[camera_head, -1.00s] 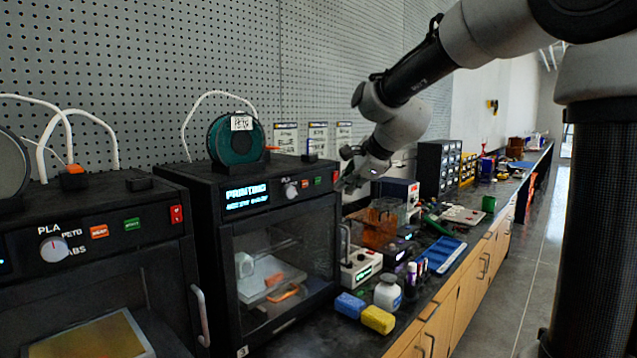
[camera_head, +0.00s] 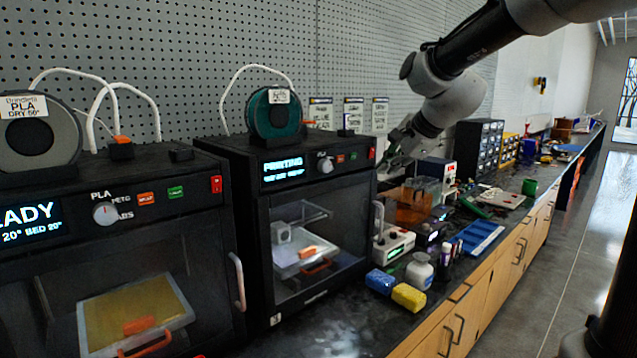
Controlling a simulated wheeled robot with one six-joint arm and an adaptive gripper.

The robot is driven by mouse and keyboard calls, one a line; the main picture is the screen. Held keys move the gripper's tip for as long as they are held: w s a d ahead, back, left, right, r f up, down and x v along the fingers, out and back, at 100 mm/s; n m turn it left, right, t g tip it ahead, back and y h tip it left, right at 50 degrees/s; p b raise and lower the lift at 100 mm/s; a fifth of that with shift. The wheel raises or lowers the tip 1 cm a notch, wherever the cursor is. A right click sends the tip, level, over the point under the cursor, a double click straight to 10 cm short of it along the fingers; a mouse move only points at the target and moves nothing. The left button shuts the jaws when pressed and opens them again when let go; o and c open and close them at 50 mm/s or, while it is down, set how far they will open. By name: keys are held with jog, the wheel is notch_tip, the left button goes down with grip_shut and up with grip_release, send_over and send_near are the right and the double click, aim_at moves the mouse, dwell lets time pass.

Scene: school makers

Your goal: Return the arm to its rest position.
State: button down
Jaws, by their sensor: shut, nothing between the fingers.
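My arm (camera_head: 465,40) reaches in from the upper right, its forearm sloping down to the left to the wrist. My gripper (camera_head: 386,172) is at its lower end, pointing down and left, just right of the printing 3D printer's upper right corner in the picture. It looks shut and empty, small and dark against the things behind it. It appears above the bench; I cannot tell the exact gap to the printer.
The printing 3D printer (camera_head: 254,225) and another printer (camera_head: 75,255) stand on the left, doors shut.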

jog(key=s+d+f+n+g+h, duration=0.1)
jog(key=s+d+n, duration=0.3)
jog(key=s, duration=0.6)
jog(key=s+d+f+n+g+h, duration=0.1)
jog(key=s+d+f+n, duration=0.3)
jog(key=s, duration=0.6)
jog(key=s+d+f+n+g+h, duration=0.1)
jog(key=s+d+n, duration=0.3)
jog(key=s+n, duration=0.4)
jog(key=s+f, duration=0.1)
jog(key=s, duration=0.2)
jog(key=shift+f+g+h, duration=0.2)
jog(key=shift+g+h, duration=0.1)
jog(key=shift+h, duration=0.1)
jog(key=shift+s, duration=0.1)
